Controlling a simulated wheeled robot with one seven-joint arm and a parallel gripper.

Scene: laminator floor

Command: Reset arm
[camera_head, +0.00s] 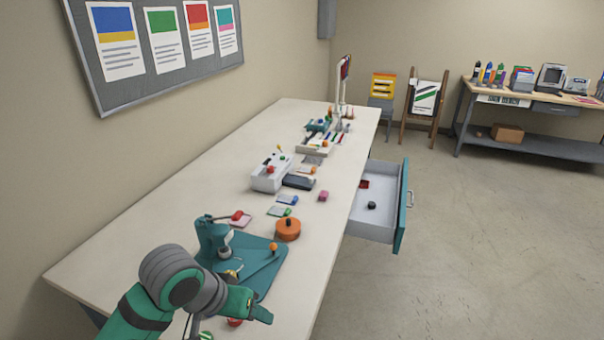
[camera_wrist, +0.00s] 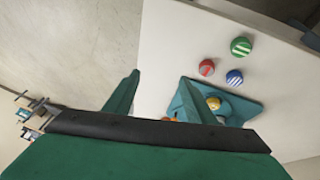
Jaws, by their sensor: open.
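My gripper (camera_head: 256,303) is at the near end of the long bench in the head view, low over or beside its right front part. In the wrist view my gripper (camera_wrist: 160,77) has its two teal fingers spread apart with nothing between them. Beyond the fingers the view shows bench top and floor. A teal board (camera_head: 262,288) with a teal hand press (camera_head: 213,236) lies just beyond my gripper. The board also shows in the wrist view (camera_wrist: 250,108), partly hidden by the right finger and gripper body.
A green striped disc (camera_wrist: 241,46), a red disc (camera_wrist: 206,67) and a blue disc (camera_wrist: 234,77) lie near the board. An orange round thing (camera_head: 288,230) and a white machine (camera_head: 271,172) stand farther along. An open drawer (camera_head: 403,205) juts out right over clear floor.

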